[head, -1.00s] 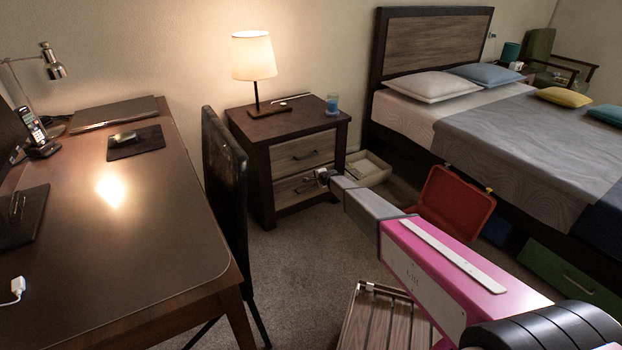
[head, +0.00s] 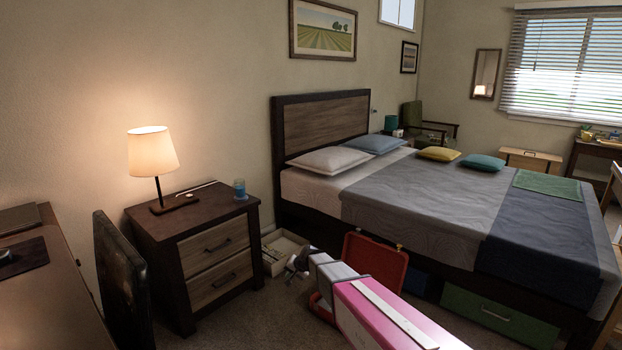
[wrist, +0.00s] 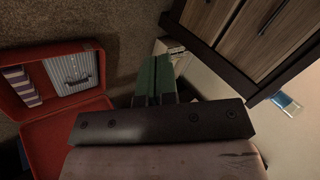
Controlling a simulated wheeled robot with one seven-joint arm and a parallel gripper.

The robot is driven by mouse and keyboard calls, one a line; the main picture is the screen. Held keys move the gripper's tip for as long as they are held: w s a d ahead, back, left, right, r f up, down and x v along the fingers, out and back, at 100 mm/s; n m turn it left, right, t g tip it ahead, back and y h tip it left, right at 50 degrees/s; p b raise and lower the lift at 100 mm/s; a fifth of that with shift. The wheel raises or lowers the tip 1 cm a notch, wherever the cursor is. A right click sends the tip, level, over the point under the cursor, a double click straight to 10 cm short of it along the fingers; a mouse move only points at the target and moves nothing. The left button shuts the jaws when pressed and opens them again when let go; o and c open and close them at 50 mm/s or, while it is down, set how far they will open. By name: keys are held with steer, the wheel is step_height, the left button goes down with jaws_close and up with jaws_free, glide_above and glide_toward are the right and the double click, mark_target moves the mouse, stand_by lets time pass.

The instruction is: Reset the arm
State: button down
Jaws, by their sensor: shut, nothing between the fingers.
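My gripper (head: 291,268) is at the far end of my pink and grey arm, small in the head view, in front of the low tray by the nightstand. In the wrist view my gripper (wrist: 153,72) shows two green fingers pressed together, with nothing between them. The fingers point past the corner of the nightstand, over the carpet and the tray edge. My arm reaches forward from the bottom of the head view.
A nightstand (head: 225,262) with a lit lamp (head: 152,152) and blue glass (head: 239,189) stands left of my gripper. A beige tray (head: 284,246) and open red case (head: 374,263) lie nearby; the case (wrist: 88,128) also shows in the wrist view. The bed (head: 440,225) is right.

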steer(key=s+d+r+n+g+h, duration=0.1)
steer(key=s+d+r+g+h, duration=0.1)
steer(key=s+d, duration=1.1)
steer(key=s+d+r+n+g+h, duration=0.1)
steer(key=s+d+r+h, duration=0.3)
steer(key=s+d, duration=1)
step_height(320, 180, up, 3)
steer(key=shift+d+r+g, duration=0.1)
steer(key=shift+d+g, duration=0.5)
steer(key=shift+d, duration=0.05)
